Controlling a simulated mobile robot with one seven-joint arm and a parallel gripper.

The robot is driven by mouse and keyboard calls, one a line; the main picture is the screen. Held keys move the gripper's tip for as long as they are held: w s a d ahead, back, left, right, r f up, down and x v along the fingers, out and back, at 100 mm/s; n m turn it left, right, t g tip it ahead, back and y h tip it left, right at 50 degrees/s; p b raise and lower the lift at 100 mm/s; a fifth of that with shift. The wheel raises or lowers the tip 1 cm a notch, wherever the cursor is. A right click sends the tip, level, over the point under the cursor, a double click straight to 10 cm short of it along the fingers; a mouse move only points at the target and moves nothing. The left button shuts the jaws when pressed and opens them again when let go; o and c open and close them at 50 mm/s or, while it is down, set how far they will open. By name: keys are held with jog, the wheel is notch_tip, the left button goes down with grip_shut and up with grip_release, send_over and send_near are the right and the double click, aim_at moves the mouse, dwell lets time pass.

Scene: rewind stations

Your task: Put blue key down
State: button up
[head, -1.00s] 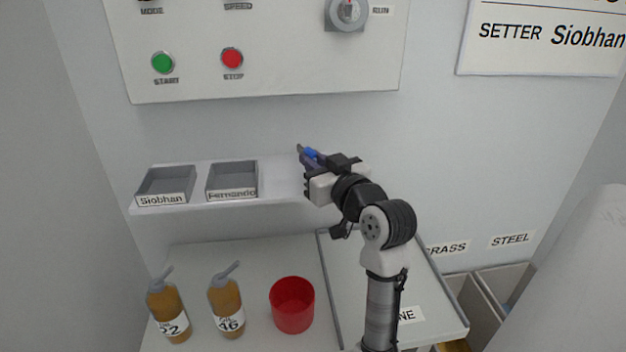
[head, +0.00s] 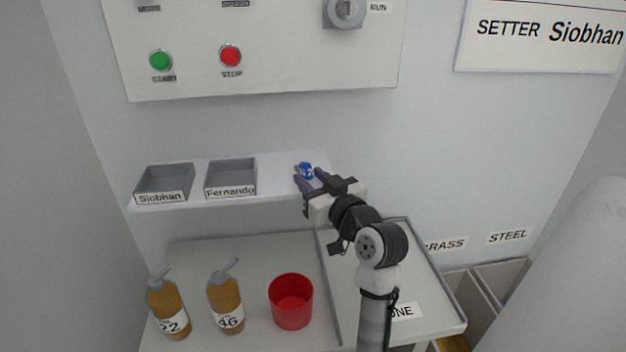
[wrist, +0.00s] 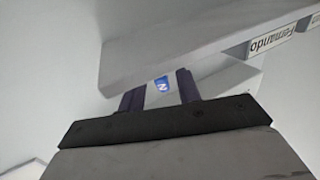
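The blue key (head: 306,170), with a number on its tag, lies at the right end of the pale shelf (head: 274,180) in the head view. My gripper (head: 310,178) is at that end of the shelf, its two dark fingers spread on either side of the key. In the wrist view the blue key (wrist: 160,85) shows between the fingers of my gripper (wrist: 160,90), with a gap on each side. Part of the key is hidden.
Two grey trays stand left on the shelf, labelled Siobhan (head: 163,183) and Fernando (head: 231,178). Below are two amber bottles (head: 168,310) (head: 226,302), a red cup (head: 291,302) and a grey tray (head: 440,300). The control panel (head: 280,80) is above.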

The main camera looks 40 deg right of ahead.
jog(key=shift+r, duration=0.15)
jog(key=shift+s, duration=0.15)
jog(key=s+a+b, duration=0.2)
jog(key=s+b, duration=0.1)
jog(key=s, duration=0.8)
jog(key=shift+s+b, duration=0.3)
jog(key=shift+b, duration=0.1)
